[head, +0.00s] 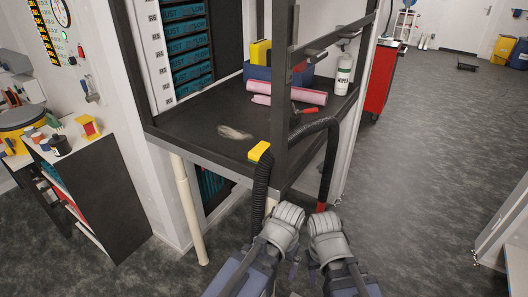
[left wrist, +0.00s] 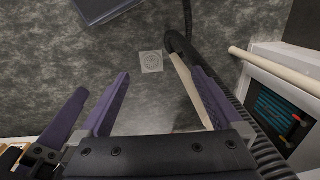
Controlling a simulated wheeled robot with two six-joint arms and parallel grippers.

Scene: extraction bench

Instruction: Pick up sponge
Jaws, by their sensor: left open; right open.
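A yellow sponge (head: 259,151) lies at the front edge of the dark bench top (head: 190,125), beside a black ribbed hose (head: 262,190). My right gripper (head: 313,266) is low in front of the bench, mostly hidden by its grey wrist; it is open and apart from the sponge. My left gripper (left wrist: 158,76) is open and empty in the left wrist view, its purple fingers spread above the dark floor. The sponge does not show in the left wrist view.
A pale pipe (head: 190,210) stands in front of the bench.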

